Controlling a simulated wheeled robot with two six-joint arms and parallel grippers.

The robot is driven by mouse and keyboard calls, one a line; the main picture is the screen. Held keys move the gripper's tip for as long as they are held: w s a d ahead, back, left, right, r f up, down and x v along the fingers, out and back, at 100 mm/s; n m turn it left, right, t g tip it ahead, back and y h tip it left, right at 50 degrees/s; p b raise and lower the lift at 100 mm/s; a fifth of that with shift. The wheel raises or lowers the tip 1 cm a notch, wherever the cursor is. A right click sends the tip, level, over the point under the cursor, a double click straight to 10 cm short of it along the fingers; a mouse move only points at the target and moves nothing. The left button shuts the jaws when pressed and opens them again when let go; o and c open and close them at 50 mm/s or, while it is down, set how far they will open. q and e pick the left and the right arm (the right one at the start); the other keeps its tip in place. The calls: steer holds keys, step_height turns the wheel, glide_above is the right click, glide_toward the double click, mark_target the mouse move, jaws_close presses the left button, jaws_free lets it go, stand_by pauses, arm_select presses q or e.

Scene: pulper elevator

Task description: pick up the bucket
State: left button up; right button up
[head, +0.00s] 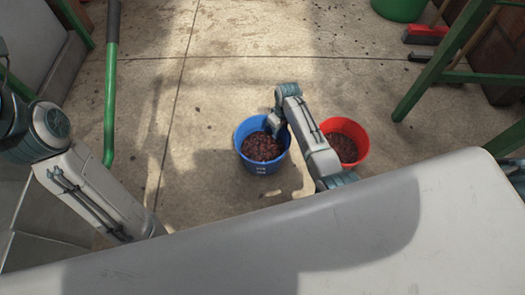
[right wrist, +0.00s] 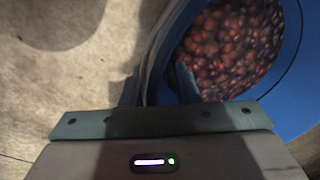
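A blue bucket (head: 262,168) full of dark red coffee cherries (head: 262,147) stands upright on the concrete floor in the head view. A red bucket (head: 358,155) with similar cherries stands to its right, partly behind my right arm. My right gripper (head: 274,126) points down at the blue bucket's upper right rim. In the right wrist view its fingers (right wrist: 160,88) straddle the blue bucket's wall (right wrist: 290,95), one inside near the cherries and one outside. A gap shows between the fingers, and contact with the wall is not clear. My left gripper is out of sight.
A green bucket (head: 400,8) is at the top. The floor behind the buckets is clear.

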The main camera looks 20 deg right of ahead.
jaws_close()
steer(key=shift+r, duration=0.1)
stand_by(1.2)
